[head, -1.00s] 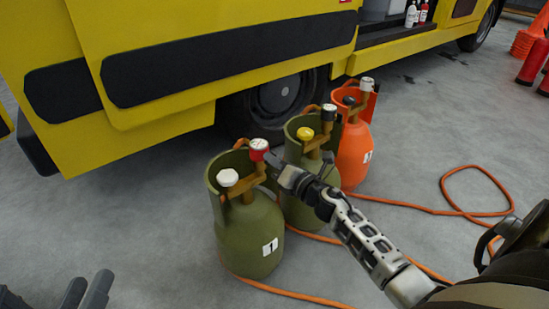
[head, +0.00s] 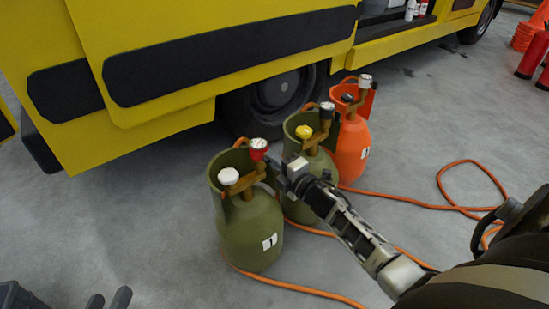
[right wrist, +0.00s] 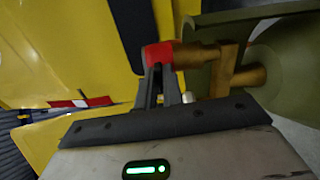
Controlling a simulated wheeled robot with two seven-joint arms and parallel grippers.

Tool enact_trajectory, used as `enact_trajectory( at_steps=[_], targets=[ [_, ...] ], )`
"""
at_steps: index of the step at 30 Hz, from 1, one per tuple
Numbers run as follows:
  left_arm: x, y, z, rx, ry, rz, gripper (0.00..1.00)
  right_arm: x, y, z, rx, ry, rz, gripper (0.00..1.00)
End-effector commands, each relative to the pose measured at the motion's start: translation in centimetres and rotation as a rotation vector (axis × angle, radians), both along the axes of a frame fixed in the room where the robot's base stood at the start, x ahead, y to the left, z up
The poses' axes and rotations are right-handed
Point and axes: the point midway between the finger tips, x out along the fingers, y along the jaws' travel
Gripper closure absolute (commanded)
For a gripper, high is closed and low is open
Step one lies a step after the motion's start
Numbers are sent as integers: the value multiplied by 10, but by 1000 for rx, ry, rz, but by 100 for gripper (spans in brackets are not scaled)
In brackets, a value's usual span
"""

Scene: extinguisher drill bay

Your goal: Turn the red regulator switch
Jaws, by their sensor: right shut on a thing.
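The red regulator switch (head: 258,150) sits on the brass valve of the front green cylinder (head: 250,232), which is marked 1 and stands upright. Its top has a white face. My right gripper (head: 278,160) reaches it from the right. In the right wrist view the red switch (right wrist: 159,54) is between the fingertips of my right gripper (right wrist: 162,72), which is shut on it. The side of the switch within the fingers is partly hidden. My left gripper (head: 108,299) is at the bottom left edge, mostly out of frame, its fingers apart and empty, away from the cylinders.
A second green cylinder with a yellow knob (head: 303,132) and an orange cylinder (head: 351,148) stand close behind. An orange hose (head: 310,292) lies on the floor. A yellow truck (head: 130,130) stands behind. The floor at left is clear.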

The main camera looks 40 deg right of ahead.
Motion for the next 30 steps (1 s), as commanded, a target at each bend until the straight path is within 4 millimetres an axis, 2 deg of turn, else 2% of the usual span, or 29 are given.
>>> enact_trajectory(
  at_steps=[20, 21, 23, 30],
  targets=[
    [0, 1, 0, 20, -1, -3, 64, 0, 0, 0, 64, 5, 0, 100],
    [0, 1, 0, 20, -1, -3, 64, 0, 0, 0, 64, 5, 0, 86],
    [0, 1, 0, 20, -2, -3, 64, 0, 0, 0, 63, 5, 0, 69],
    [0, 1, 1, 19, -3, -1, 64, 0, 0, 0, 63, 5, 0, 69]
  ],
)
